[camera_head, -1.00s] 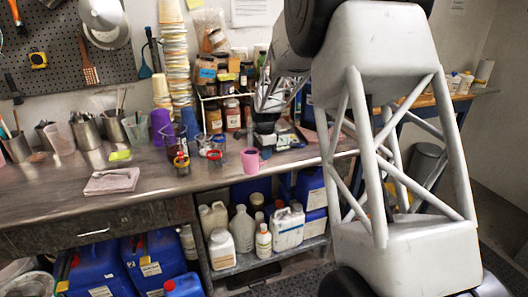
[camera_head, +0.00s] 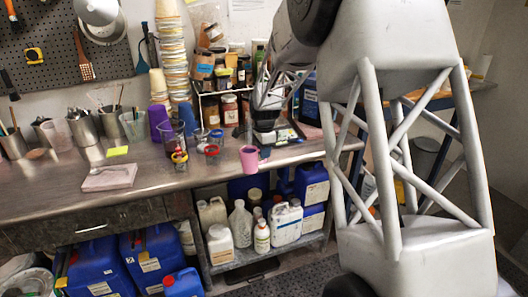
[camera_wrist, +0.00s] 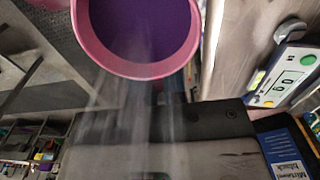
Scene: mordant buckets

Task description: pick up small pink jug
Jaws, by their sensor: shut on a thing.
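The small pink jug (camera_head: 249,158) shows in the head view at the front edge of the steel counter, upright or nearly so. Whether its base touches the counter is hard to tell. My gripper (camera_head: 262,146) is at the jug's right side, shut on it; the fingertips are small and partly hidden. In the wrist view the jug's pink rim (camera_wrist: 145,71) and purple-looking inside fill the top left.
A digital scale (camera_wrist: 290,80) lies close by on the counter (camera_head: 150,165). Shelves with bottles (camera_head: 230,105) stand behind. White jugs (camera_head: 286,224) sit on the lower shelf.

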